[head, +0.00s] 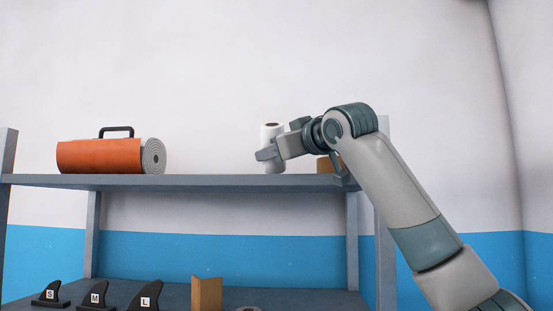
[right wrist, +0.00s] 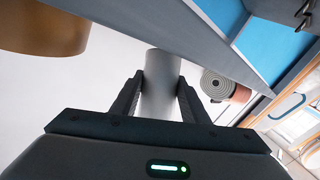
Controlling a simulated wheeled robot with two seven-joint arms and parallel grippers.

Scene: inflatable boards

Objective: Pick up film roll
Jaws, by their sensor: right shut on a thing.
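The film roll (head: 272,133) is a white cylinder standing upright at the right part of the top shelf. My right gripper (head: 268,153) reaches it from the right and is shut around its middle. In the right wrist view the roll (right wrist: 160,85) sits between both fingers of the right gripper (right wrist: 158,100). I cannot tell whether its base touches the shelf or is slightly raised. My left gripper is in neither view.
The top shelf (head: 205,181) also holds an orange rolled board (head: 100,156) with a black handle at left and a tan roll (head: 325,165) close behind my right gripper. Black fins (head: 97,295) and a cardboard piece (head: 207,294) stand on the lower shelf. The shelf middle is clear.

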